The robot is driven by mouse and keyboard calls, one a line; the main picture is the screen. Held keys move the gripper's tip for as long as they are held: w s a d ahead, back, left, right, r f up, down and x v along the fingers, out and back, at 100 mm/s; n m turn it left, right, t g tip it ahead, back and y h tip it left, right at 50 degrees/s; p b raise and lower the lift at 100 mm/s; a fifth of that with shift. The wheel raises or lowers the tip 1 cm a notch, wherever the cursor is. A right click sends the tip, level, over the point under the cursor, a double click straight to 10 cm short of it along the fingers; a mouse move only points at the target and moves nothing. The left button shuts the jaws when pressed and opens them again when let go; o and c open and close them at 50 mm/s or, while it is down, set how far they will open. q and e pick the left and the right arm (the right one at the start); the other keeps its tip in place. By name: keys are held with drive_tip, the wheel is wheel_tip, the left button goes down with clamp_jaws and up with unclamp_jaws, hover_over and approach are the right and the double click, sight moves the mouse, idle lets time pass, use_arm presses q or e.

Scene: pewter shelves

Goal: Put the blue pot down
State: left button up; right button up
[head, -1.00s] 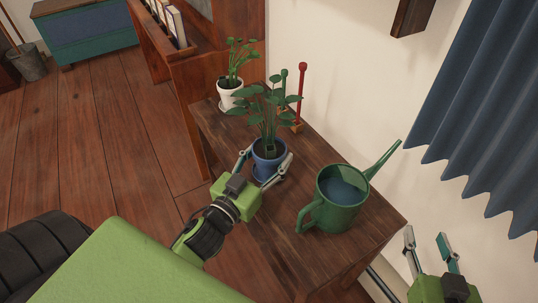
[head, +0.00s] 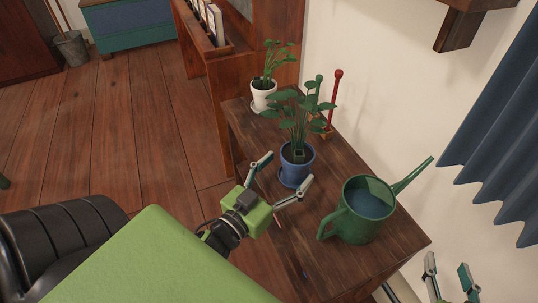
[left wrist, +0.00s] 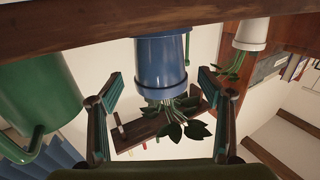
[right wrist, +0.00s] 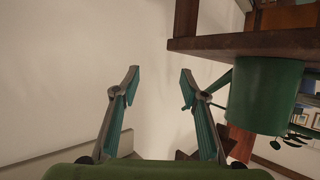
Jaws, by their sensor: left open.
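The blue pot (head: 299,168) with a leafy plant stands upright on a blue saucer (head: 289,185) on the dark wooden table (head: 290,225). My left gripper (head: 288,170) is open and empty in front of the pot, its fingers spread and apart from it. In the left wrist view, the picture is upside down and the blue pot (left wrist: 160,65) shows between and beyond the open fingers (left wrist: 161,77). My right gripper (head: 447,262) is low beside the table's right side. Its fingers are open and empty in the right wrist view (right wrist: 160,75).
A green watering can (head: 362,215) stands right of the pot, its spout toward the wall. Behind the pot are a white pot (head: 263,97) with a plant and a red-handled tool (head: 334,100). A blue curtain (head: 500,130) hangs at right.

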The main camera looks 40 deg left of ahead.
use_arm(q)
drive_tip(key=s, duration=0.7)
drive_tip(key=shift+s+a, duration=0.2)
drive_tip(key=shift+s, duration=0.05)
use_arm(e)
drive_tip(key=shift+s+d+f+g+h, duration=0.1)
drive_tip(key=shift+s+d+f+g, duration=0.15)
drive_tip(key=shift+f, duration=0.2)
drive_tip(key=shift+s+d+f+g+h, duration=0.1)
drive_tip(key=shift+s+f+g, duration=0.25)
drive_tip(key=shift+f, duration=0.1)
drive_tip(key=shift+s+d+f+g+h, duration=0.1)
drive_tip(key=shift+s+d+f+g, duration=0.15)
drive_tip(key=shift+f, duration=0.2)
drive_tip(key=shift+a+r, duration=0.1)
